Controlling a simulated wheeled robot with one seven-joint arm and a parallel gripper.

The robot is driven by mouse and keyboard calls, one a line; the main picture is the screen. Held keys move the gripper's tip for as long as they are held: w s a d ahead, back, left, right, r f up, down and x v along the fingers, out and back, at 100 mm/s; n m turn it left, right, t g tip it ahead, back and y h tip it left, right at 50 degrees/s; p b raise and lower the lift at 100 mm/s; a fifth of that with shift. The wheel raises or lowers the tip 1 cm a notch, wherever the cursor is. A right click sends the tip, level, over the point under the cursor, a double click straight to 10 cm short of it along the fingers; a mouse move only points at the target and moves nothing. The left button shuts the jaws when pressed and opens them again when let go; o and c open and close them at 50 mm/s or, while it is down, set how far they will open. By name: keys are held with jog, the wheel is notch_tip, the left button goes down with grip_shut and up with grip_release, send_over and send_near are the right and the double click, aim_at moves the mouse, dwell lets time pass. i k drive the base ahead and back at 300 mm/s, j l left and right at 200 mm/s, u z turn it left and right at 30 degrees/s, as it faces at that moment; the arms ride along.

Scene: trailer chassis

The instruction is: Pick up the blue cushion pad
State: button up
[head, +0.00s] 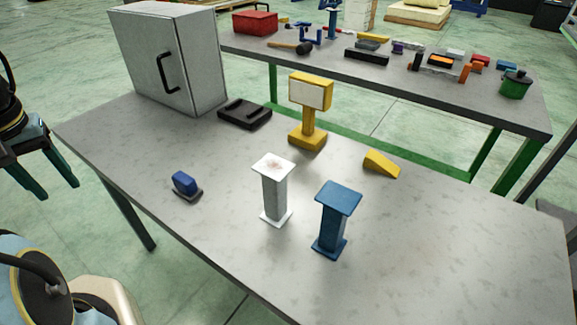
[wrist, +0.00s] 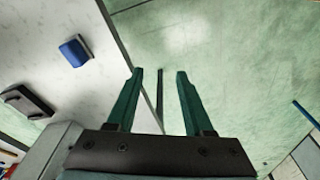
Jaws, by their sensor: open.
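The blue cushion pad (head: 184,182) sits on a small dark base on the grey table, toward its near left side. It also shows in the wrist view (wrist: 76,50), at upper left near the table edge. My gripper (head: 55,194) is at the left edge of the head view, beyond the table's left edge and apart from the pad. In the wrist view, the two teal fingers of my gripper (wrist: 159,72) are spread with nothing between them. Green floor lies below them.
On the table (head: 420,225) are a grey cabinet (head: 172,62), a black tray (head: 245,114), a yellow stand (head: 308,115), a yellow wedge (head: 381,164), a white pedestal (head: 273,195) and a blue pedestal (head: 332,222). The surface around the pad is clear.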

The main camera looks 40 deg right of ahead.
aim_at(186, 186)
jog(key=z, duration=1.45)
jog(key=j+u, duration=0.2)
jog(key=u, duration=0.3)
jog(key=j+u, duration=0.15)
jog(key=u, duration=0.35)
jog(key=i+j+u, duration=0.1)
jog(key=u, duration=0.35)
jog(key=i+j, duration=0.2)
